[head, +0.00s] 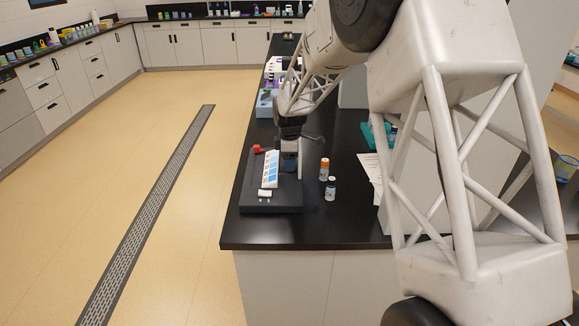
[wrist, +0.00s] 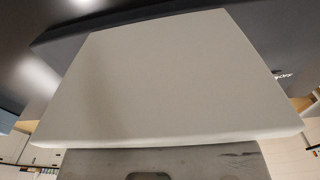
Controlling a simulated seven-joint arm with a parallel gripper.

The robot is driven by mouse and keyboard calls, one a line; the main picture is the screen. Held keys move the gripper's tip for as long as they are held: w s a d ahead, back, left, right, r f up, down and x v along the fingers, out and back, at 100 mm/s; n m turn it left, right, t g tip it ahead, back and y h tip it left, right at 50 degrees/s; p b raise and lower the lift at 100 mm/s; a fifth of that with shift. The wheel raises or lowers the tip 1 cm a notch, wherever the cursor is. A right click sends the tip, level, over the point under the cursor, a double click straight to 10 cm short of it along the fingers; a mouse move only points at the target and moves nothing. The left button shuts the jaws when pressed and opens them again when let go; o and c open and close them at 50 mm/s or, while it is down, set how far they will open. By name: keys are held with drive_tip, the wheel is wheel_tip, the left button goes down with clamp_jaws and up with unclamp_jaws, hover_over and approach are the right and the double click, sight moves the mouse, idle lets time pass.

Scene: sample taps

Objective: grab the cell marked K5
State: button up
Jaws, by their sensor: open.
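A white slanted panel (head: 269,180) with rows of grey and blue patches stands on a dark base (head: 272,206) at the near end of the black bench. The marks on the patches are too small to read, so I cannot tell which is K5. My gripper (head: 290,163) is open and points down just right of the panel; its fingertips are largely hidden. In the wrist view, a plain pale face (wrist: 170,80) fills most of the picture, very close, and hides the fingers and any marks.
A red knob (head: 257,149) is left of the panel. A small white block (head: 265,192) lies in front. Papers (head: 371,172) and a teal tray (head: 367,134) lie further right.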

idle(0.4)
drive_tip(key=c, duration=1)
drive_tip(key=shift+r, duration=0.1)
wheel_tip(320, 180, up, 18)
drive_tip(key=shift+f, duration=0.1)
idle(0.8)
